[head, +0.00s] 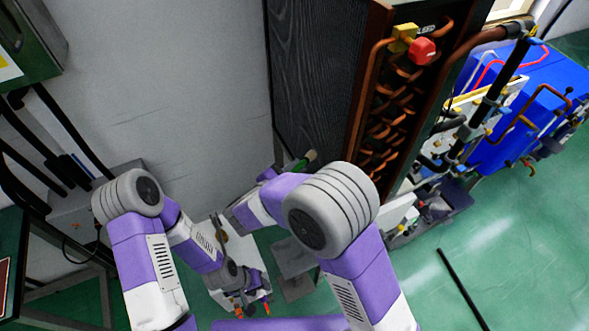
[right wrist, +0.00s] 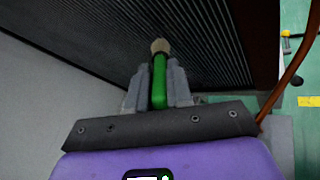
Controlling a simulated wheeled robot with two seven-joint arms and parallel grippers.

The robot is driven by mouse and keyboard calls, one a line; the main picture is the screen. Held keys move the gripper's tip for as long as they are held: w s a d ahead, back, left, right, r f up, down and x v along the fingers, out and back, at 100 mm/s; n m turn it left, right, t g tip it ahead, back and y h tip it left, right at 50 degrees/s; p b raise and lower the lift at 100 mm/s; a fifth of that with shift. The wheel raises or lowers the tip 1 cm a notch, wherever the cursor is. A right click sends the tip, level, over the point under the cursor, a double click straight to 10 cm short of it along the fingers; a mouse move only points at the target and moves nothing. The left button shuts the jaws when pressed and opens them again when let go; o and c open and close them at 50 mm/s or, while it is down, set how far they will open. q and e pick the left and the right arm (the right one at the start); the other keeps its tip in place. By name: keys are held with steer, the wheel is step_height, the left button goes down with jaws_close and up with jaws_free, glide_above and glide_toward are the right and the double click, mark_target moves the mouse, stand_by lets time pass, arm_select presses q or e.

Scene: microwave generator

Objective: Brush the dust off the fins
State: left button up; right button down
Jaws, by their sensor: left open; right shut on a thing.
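A dark ribbed panel, the fins (right wrist: 218,45), fills the upper part of the right wrist view. In the head view the dark side of the tall unit (head: 318,75) stands at the upper middle. My right gripper (right wrist: 159,85) is shut on the green handle of a brush (right wrist: 159,78). Its pale bristles (right wrist: 160,46) point at the lower part of the ribbed panel; I cannot tell whether they touch. In the head view the brush (head: 303,162) shows just past my right forearm. My left gripper (head: 252,300) is open and low at the bottom middle. Dust cannot be made out.
Copper coils (head: 388,115) with a red knob (head: 424,50) run along the unit's right face. Blue machinery with pipes (head: 520,100) stands at the right. A pale wall (head: 180,100) is at the left. A black rod (head: 462,288) lies on the open green floor.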

steer(key=shift+w+d, duration=0.2)
steer(key=shift+d, duration=0.25)
steer(key=shift+d+b, duration=0.1)
steer(key=shift+b, duration=0.65)
stand_by(0.8)
steer(key=s+a, duration=0.2)
steer(key=a, duration=0.3)
steer(key=shift+s+a, duration=0.15)
steer(key=shift+a, duration=0.2)
steer(key=shift+a, duration=0.1)
